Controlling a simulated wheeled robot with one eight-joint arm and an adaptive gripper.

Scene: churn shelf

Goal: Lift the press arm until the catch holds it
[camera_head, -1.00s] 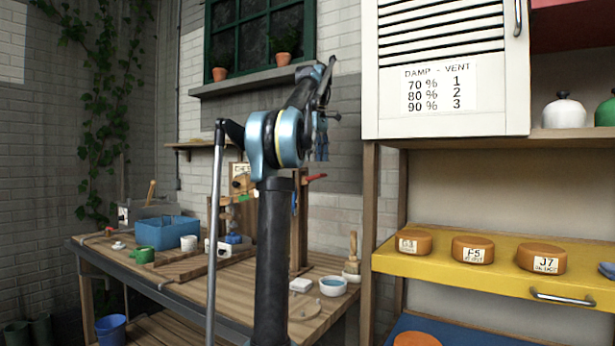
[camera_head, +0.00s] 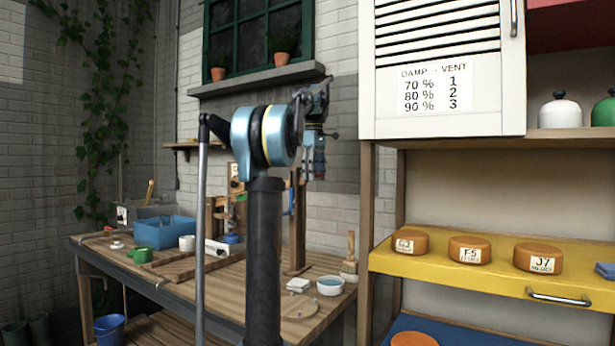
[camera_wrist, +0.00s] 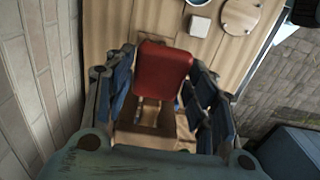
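My gripper (camera_wrist: 162,100) is open, with one finger on each side of the red end. I cannot tell whether a finger touches it. In the head view my gripper (camera_head: 318,172) points down above the bench, near the top of the wooden press post (camera_head: 298,235). My own arm hides much of the press. The catch cannot be made out.
A shelf with a yellow board (camera_head: 430,268) bearing cheeses stands to the right. A brick wall is behind.

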